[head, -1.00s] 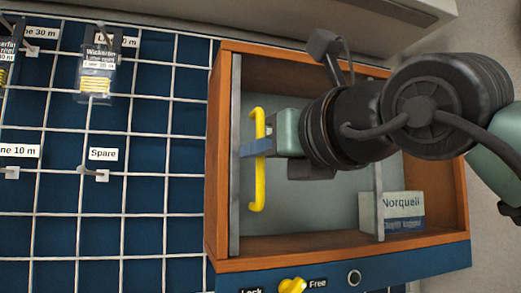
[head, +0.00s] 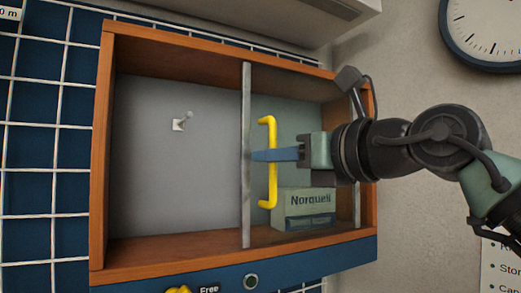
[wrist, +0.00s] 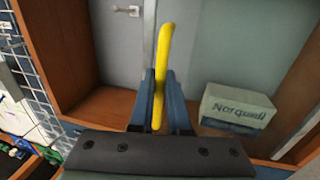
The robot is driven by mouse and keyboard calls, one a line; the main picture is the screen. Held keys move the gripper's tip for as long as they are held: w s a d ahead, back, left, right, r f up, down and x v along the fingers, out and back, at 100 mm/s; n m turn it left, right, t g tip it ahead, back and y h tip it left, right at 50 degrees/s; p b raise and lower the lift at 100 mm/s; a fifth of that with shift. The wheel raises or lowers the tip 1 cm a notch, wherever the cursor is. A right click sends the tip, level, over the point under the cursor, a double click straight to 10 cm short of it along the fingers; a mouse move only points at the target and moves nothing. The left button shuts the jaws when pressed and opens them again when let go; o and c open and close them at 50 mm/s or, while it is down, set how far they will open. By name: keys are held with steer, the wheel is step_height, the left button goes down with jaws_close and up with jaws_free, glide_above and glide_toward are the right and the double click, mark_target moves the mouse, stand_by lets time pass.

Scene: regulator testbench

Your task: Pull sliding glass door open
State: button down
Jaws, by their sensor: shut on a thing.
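The sliding glass door (head: 290,107) is a clear pane with a grey edge strip (head: 246,180) on its left side. It stands over the right half of a wooden cabinet (head: 99,170), and the left half is open. A yellow bar handle (head: 268,195) stands upright on the door. My gripper (head: 268,155) is shut on the handle at about its middle. The wrist view shows the handle (wrist: 163,50) between the two blue fingers (wrist: 160,100).
A box marked Norquell (head: 305,212) sits at the cabinet's lower right, behind the glass. A small hook (head: 180,124) is on the back wall of the open half. A yellow knob (head: 180,290) is below, by a Free label. A wire grid (head: 40,150) is at left.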

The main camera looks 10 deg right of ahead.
steer(key=shift+d, duration=0.25)
steer(key=shift+a, duration=0.1)
steer(key=c, duration=0.9)
jaws_free()
steer(key=shift+w, duration=0.1)
